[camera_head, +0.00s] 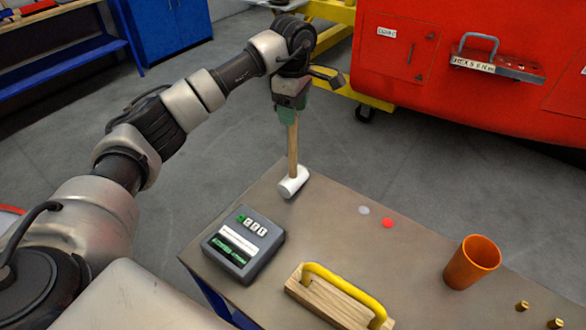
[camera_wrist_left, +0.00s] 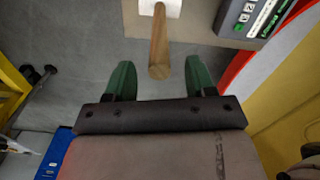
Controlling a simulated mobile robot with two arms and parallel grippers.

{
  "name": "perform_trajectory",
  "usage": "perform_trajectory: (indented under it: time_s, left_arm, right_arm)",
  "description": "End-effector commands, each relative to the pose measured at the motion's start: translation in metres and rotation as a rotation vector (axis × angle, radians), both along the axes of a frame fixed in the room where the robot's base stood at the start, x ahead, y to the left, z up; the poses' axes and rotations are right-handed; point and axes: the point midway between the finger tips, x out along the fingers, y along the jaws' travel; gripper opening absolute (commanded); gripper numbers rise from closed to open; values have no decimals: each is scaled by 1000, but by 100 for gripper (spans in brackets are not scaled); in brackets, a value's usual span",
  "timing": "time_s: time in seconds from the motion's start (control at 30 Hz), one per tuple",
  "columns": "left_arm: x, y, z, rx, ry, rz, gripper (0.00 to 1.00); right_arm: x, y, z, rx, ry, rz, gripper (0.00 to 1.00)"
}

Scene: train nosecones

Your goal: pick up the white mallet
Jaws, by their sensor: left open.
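The white mallet (camera_head: 293,182) stands head down near the far left corner of the table (camera_head: 350,225), its wooden handle (camera_head: 293,150) pointing up. My left gripper (camera_head: 288,113) is above the mallet, pointing down, with its green fingers around the top of the handle in the head view. In the left wrist view the fingers (camera_wrist_left: 160,80) are open and apart. The handle end (camera_wrist_left: 159,70) lies between them with a gap on each side, and the white head (camera_wrist_left: 160,6) shows at the top edge. My right gripper is not in view.
A grey device (camera_head: 243,243) with green displays sits left of a wooden block with a yellow handle (camera_head: 345,290). An orange cup (camera_head: 472,262), brass pieces (camera_head: 522,306) and two small discs (camera_head: 388,223) are further right. A red train nosecone (camera_head: 470,70) stands behind.

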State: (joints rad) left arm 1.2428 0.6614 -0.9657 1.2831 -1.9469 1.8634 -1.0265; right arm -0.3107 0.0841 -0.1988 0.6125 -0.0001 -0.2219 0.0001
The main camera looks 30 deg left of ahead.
Motion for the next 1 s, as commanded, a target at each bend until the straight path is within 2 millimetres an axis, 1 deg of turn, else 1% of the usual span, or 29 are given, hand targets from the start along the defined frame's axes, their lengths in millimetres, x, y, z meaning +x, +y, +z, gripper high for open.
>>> perform_trajectory:
  time_s: [0.03,0.1,0.23,0.33,0.5,0.57,0.8,0.87,1.0]
  left_arm:
    - [-1,0,-5,-1,6,0,55]
    - [0,0,-17,-1,6,-1,55]
    - [0,0,-33,-1,3,-1,55]
    - [0,0,-37,-1,1,-1,55]
    - [0,0,-38,-1,0,-1,55]
    - [0,0,-38,-1,0,-1,47]
    - [0,0,-38,-1,0,-1,10]
    - [0,0,-38,-1,0,-1,1]
    - [1,0,-36,-2,-2,0,0]
  right_arm:
    - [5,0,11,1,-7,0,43]
    - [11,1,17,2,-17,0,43]
    - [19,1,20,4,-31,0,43]
    - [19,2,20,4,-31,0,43]
    - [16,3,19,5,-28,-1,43]
    - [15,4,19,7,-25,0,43]
    - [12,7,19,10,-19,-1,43]
    - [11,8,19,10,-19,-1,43]
    - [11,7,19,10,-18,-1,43]
